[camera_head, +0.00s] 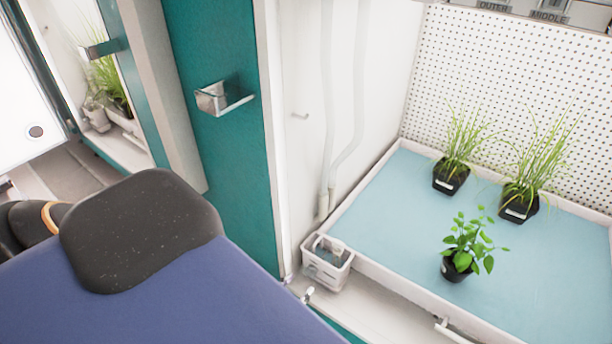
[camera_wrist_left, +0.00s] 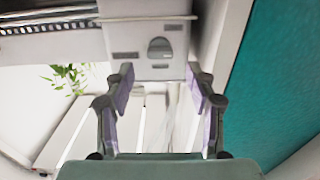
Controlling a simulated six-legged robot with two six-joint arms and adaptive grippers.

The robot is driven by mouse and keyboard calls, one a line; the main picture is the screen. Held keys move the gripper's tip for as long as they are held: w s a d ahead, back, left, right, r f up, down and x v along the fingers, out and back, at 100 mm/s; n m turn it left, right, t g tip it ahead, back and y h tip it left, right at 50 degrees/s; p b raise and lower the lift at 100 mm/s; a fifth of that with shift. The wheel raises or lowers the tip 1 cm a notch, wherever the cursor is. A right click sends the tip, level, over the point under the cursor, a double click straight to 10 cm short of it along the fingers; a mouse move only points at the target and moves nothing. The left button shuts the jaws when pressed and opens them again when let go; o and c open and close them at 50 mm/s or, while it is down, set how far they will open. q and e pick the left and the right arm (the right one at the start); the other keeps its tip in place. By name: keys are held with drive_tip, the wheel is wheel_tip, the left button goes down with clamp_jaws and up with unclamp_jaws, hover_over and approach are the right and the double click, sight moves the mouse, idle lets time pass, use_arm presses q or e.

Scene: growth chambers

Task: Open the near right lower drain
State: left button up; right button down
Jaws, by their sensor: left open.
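No part that I can name for certain as the near right lower drain shows. In the head view a small white handle-like fitting (camera_head: 452,331) sits at the front edge of the plant tray (camera_head: 388,285), at the bottom of the picture. A small metallic piece (camera_head: 308,294) shows left of it, too small to identify. In the left wrist view my left gripper (camera_wrist_left: 160,86) is open and empty, its two fingers apart. Past its fingertips is a pale grey box (camera_wrist_left: 150,30) with a round dark knob (camera_wrist_left: 160,48). My right gripper is not in view.
Several potted plants, one a leafy plant (camera_head: 460,262), stand on the tray's blue mat. A small white basket (camera_head: 327,262) stands at the tray's left corner. A teal door (camera_head: 222,150) with a metal handle (camera_head: 225,98) stands left. My blue and black body parts fill the lower left.

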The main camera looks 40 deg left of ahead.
sight(307, 275)
use_arm(q)
drive_tip(key=shift+w+a+b, duration=0.15)
drive_tip(key=shift+w+b, duration=0.1)
drive_tip(key=shift+w, duration=0.95)
drive_tip(key=shift+w+a+b, duration=0.15)
drive_tip(key=shift+w+b, duration=0.05)
drive_tip(key=shift+w, duration=0.95)
drive_tip(key=c, duration=1.2)
drive_tip(key=shift+o, duration=0.2)
